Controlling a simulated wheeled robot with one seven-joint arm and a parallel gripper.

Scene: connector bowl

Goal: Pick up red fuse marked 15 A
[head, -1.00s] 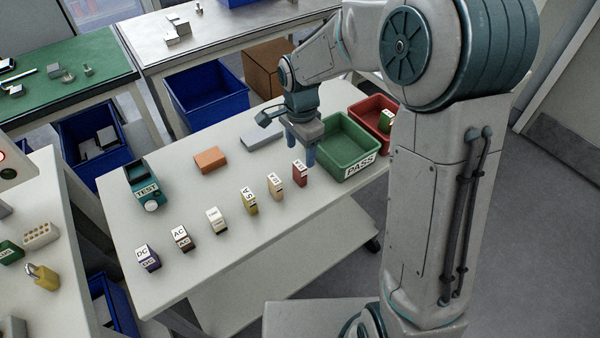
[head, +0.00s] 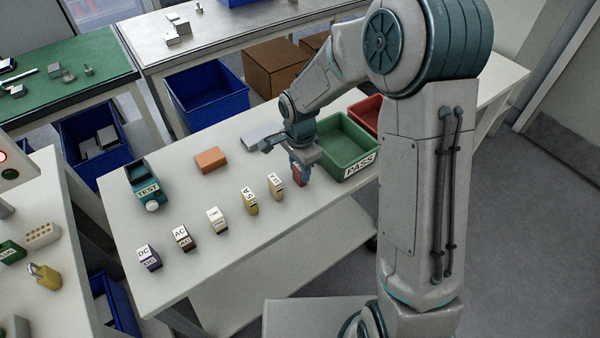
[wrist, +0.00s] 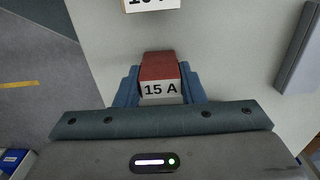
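The red fuse marked 15 A (wrist: 160,68) is upright between the two blue fingers of my gripper (wrist: 161,87) in the wrist view. Its white "15 A" label faces the camera. The fingers lie against its left and right sides with no clear gap. In the head view my gripper (head: 300,170) is low over the table at the right end of the fuse row. The red fuse (head: 298,176) shows partly between the fingers there. Its lower end is hard to see, and I cannot tell any lift off the table.
A tan fuse (head: 275,187) stands just left of my gripper, and a yellow one (head: 250,202) beyond it. The green PASS bin (head: 345,143) is close on the right. An orange block (head: 210,160) and a grey block (head: 262,136) lie behind. The front table strip is clear.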

